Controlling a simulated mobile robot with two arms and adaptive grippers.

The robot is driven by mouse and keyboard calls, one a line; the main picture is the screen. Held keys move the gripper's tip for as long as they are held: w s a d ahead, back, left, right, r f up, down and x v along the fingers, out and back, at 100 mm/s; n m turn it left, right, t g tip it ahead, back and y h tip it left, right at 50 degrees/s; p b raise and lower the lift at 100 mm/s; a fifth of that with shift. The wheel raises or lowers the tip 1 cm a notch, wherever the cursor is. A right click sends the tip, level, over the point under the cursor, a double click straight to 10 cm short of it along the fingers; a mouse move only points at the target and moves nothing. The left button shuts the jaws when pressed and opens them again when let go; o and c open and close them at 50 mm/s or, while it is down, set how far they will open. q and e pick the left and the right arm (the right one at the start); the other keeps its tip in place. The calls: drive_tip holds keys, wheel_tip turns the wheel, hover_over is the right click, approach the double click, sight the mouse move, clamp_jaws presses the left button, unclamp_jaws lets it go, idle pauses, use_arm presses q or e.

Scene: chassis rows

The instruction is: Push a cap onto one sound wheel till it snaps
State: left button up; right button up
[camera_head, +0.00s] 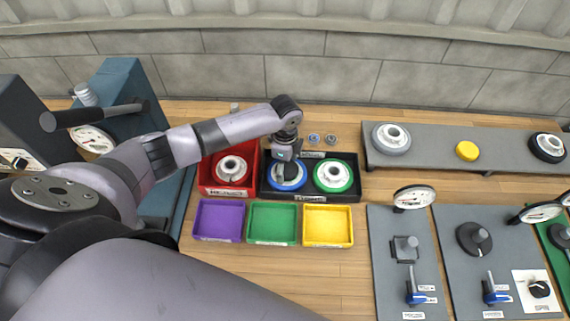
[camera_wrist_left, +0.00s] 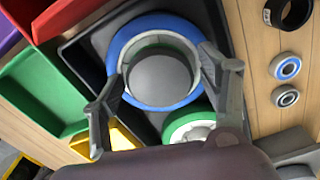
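My left gripper (camera_head: 287,155) points down over the blue-rimmed wheel (camera_head: 287,180) in the black tray (camera_head: 312,197). In the left wrist view its fingers stand wide apart on either side of the wheel (camera_wrist_left: 130,35). A plain grey disc (camera_wrist_left: 160,85) with a dark green edge lies over the wheel's middle between the fingers; gaps show beside it. I cannot tell whether it is a seated cap. A green-rimmed wheel (camera_head: 333,176) with an open white hub lies beside it in the tray. Another white-hubbed wheel (camera_head: 231,169) lies in the red tray (camera_head: 237,191). My right gripper is not in view.
Purple (camera_head: 219,238), green (camera_head: 273,241) and yellow (camera_head: 328,244) bins stand in front. Two small rings (camera_head: 313,138) lie behind the tray. A grey shelf (camera_head: 430,157) at right holds wheels and a yellow disc (camera_head: 467,151). Grey fixture boards (camera_head: 395,272) with gauges stand at front right.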

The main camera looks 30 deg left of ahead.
use_arm(q)
drive_tip(key=shift+o, duration=1)
wheel_tip(320, 180, up, 12)
drive_tip(key=shift+s, duration=0.1)
